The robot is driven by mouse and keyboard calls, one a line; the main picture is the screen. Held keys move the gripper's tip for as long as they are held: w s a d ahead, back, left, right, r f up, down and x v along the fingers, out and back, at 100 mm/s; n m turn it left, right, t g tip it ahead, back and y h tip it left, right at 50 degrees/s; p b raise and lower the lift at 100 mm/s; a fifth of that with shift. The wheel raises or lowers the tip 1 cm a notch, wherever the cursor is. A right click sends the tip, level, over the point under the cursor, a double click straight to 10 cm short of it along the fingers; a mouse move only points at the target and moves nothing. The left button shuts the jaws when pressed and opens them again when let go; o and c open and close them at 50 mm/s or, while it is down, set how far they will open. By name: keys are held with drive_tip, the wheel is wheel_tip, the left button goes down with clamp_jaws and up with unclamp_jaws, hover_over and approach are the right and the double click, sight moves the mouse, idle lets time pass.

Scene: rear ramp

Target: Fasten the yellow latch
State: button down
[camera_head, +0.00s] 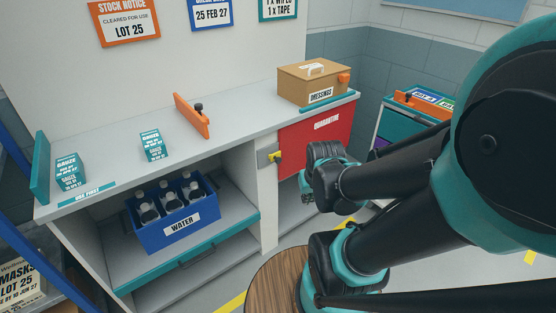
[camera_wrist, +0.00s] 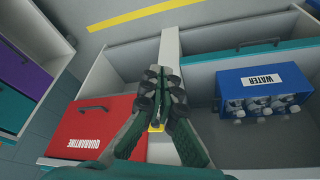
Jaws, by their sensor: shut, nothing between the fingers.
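The yellow latch (camera_head: 274,156) sits on a grey metal plate on the white upright post, at the left edge of the red QUARANTINE door (camera_head: 318,132). In the wrist view the yellow latch (camera_wrist: 156,128) shows only partly, behind and between my fingers. My gripper (camera_head: 316,172) is to the right of the latch in the head view, in front of the red door. In the wrist view my gripper (camera_wrist: 165,92) has its fingertips together, over the white post, with nothing between them. I cannot tell whether it touches the latch.
A blue WATER crate (camera_head: 176,222) with several bottles stands on the shelf left of the post. A DRESSINGS box (camera_head: 313,84), an orange divider (camera_head: 192,116) and two GAUZE boxes (camera_head: 152,145) are on the counter. A wooden round top (camera_head: 268,285) is in front.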

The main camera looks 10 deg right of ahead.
drive_tip(key=w+a+r+n+h, duration=0.2)
drive_tip(key=w+a+n+h, duration=0.2)
drive_tip(key=w+n, duration=0.95)
drive_tip(key=w+a+f+n+t+h, duration=0.1)
drive_tip(key=w+a+n+h, duration=0.2)
drive_tip(key=w+a+n, duration=0.5)
drive_tip(key=a+n, duration=0.4)
drive_tip(key=shift+w+a, duration=0.25)
drive_tip(key=shift+w, duration=0.1)
drive_tip(key=shift+f, duration=0.15)
drive_tip(key=w+d+r+x, duration=0.1)
drive_tip(key=r+x, duration=0.1)
drive_tip(key=x, duration=1.1)
drive_tip(key=shift+w+d, duration=0.2)
drive_tip(key=shift+d, duration=0.2)
